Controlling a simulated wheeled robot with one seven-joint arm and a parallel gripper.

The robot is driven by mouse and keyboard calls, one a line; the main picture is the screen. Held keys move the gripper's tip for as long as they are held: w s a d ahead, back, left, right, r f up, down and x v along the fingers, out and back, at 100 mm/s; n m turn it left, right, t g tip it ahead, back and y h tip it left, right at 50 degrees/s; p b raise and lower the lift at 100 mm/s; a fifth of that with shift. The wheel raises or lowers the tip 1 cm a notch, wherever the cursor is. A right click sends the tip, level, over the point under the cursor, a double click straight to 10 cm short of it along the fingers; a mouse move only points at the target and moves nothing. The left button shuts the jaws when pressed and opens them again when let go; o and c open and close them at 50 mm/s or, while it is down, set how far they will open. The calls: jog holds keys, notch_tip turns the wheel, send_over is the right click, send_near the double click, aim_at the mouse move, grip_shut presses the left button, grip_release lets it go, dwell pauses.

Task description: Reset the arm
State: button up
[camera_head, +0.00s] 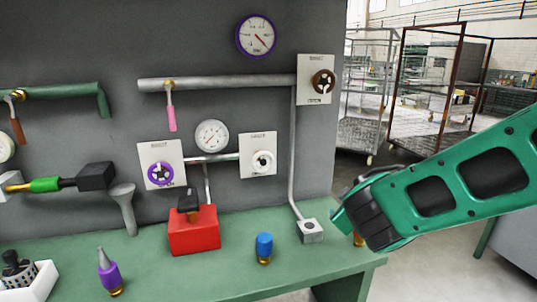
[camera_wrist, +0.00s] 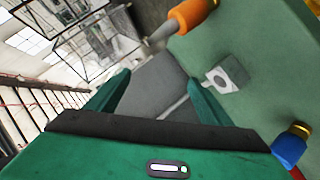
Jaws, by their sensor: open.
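My green arm reaches in from the right in the head view. My gripper (camera_head: 345,212) is above the right end of the green bench (camera_head: 210,278), and part of it is hidden by its own dark wrist joint. In the wrist view my gripper (camera_wrist: 157,88) has its two green fingers wide apart, with nothing between them. In the head view only a bit of brass shows beside my gripper.
A grey metal block (camera_head: 311,231) with a pipe, a blue fitting (camera_head: 264,246), a red box (camera_head: 194,232) and a purple nozzle (camera_head: 109,272) stand on the bench. Valves and gauges line the grey panel (camera_head: 210,30). Wire cages (camera_head: 428,90) stand behind; the floor at right is open.

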jog(key=s+d+f+m+g, duration=0.1)
jog(key=s+d+m+g, duration=0.3)
jog(key=s, duration=0.7)
jog(key=s+d+f+m+g+y, duration=0.1)
jog(key=s+d+m+g, duration=0.3)
jog(key=s+d, duration=0.4)
jog(key=s+d+f+m+g+y, duration=0.1)
jog(key=s+d+f+m+g, duration=0.2)
jog(key=s, duration=1.2)
jog(key=d+m+g, duration=0.1)
jog(key=d+m, duration=0.2)
jog(key=d, duration=0.1)
jog(key=shift+f+m+g, duration=0.25)
jog(key=shift+m+g, duration=0.05)
jog(key=shift+s+d, duration=0.1)
jog(key=shift+w+f, duration=0.25)
jog(key=shift+w, duration=0.35)
